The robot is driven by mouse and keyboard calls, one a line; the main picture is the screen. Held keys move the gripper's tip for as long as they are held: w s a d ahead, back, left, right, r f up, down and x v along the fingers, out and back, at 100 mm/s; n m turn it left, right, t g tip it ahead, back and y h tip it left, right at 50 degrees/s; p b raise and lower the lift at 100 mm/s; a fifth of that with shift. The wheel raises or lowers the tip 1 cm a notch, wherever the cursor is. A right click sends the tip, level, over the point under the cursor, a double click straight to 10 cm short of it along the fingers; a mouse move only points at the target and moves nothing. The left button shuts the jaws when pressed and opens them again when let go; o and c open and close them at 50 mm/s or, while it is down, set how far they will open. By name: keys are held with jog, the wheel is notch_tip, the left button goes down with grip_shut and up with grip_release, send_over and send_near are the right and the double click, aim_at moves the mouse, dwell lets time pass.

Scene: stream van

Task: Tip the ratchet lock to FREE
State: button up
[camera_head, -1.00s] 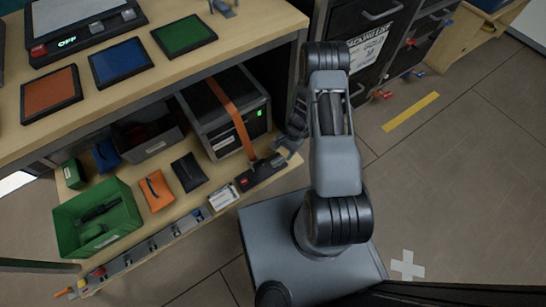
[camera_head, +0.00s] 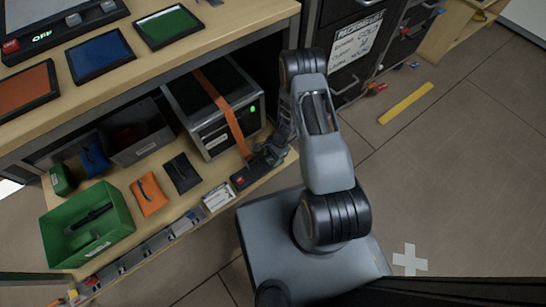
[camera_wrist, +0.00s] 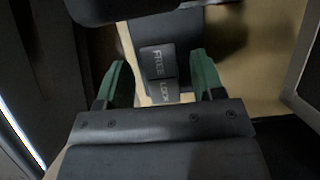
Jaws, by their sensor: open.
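The ratchet lock is a dark rocker with a FREE half (camera_wrist: 157,60) and a LOCK half (camera_wrist: 163,91), seen in the wrist view. The FREE half lies farther from my gripper's body in the picture and the LOCK half nearer. Which half is pressed down I cannot tell. My gripper (camera_wrist: 160,78) is open, with one green-padded finger on each side of the rocker and a gap on both sides. In the head view the ratchet body (camera_head: 243,179) sits on the lower shelf at the end of an orange strap (camera_head: 222,104), partly hidden by my gripper (camera_head: 268,157).
The strap crosses a dark case (camera_head: 213,143) with a green light. A green bin (camera_head: 88,222), an orange pouch (camera_head: 150,197) and a black pouch (camera_head: 182,173) stand to the left. Dark drawers (camera_head: 345,40) are behind my arm.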

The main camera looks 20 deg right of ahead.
jog(key=c, duration=0.9)
jog(key=shift+a+t+h+p, duration=0.3)
jog(key=shift+h+p, duration=0.3)
jog(key=shift+h, duration=0.5)
jog(key=shift+c, duration=0.2)
jog(key=shift+f+h, duration=0.15)
jog(key=shift+h, duration=0.15)
jog(key=o, duration=0.9)
jog(key=shift+o, duration=0.2)
notch_tip(320, 180, up, 14)
jog(key=d+p, duration=0.1)
jog(key=p, duration=0.7)
jog(key=shift+w+d+f, duration=0.15)
jog(key=shift+w+d, duration=0.1)
jog(key=shift+d, duration=0.15)
jog(key=shift+s, duration=0.1)
